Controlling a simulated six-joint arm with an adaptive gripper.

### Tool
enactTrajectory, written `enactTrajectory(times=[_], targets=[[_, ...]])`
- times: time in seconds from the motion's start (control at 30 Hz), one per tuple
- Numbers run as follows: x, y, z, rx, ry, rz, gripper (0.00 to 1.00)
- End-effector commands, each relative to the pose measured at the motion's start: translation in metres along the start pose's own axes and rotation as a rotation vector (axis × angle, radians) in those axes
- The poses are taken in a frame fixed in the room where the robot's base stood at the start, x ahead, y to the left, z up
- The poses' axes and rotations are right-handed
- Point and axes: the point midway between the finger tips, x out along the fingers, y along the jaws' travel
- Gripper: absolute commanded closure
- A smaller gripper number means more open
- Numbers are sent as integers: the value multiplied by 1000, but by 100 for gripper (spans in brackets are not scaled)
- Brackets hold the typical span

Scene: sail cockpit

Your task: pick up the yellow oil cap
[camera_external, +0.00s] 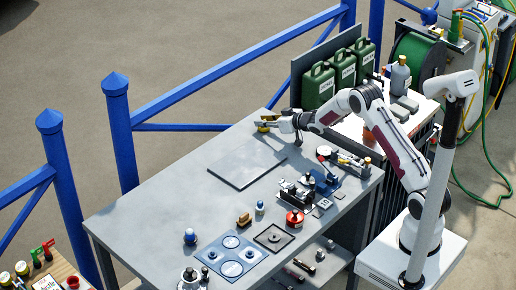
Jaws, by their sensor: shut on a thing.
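My gripper (270,122) is at the far edge of the grey workbench (165,190), at the end of my arm reaching in from the right. It is shut on a small yellow thing, which looks like the yellow oil cap (262,129). The fingers partly cover the cap, so its full shape is hidden. I cannot tell whether the cap touches the bench top or is held just above it.
A flat grey plate (246,168) lies in front of my gripper. Green canisters (318,87) stand behind my arm. Tools and small parts, including a red round part (295,218), crowd the right and near side. A blue railing (230,67) runs behind. The bench's left part is clear.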

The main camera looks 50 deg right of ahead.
Motion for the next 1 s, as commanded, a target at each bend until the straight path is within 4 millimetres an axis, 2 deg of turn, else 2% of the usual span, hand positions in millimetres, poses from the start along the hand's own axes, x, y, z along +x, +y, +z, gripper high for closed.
enactTrajectory(times=[0.27,0.7,1.0], targets=[[-10,0,-25,-1,3,0,92],[-32,0,-79,-2,2,0,92],[-37,0,-89,-1,0,0,92]])
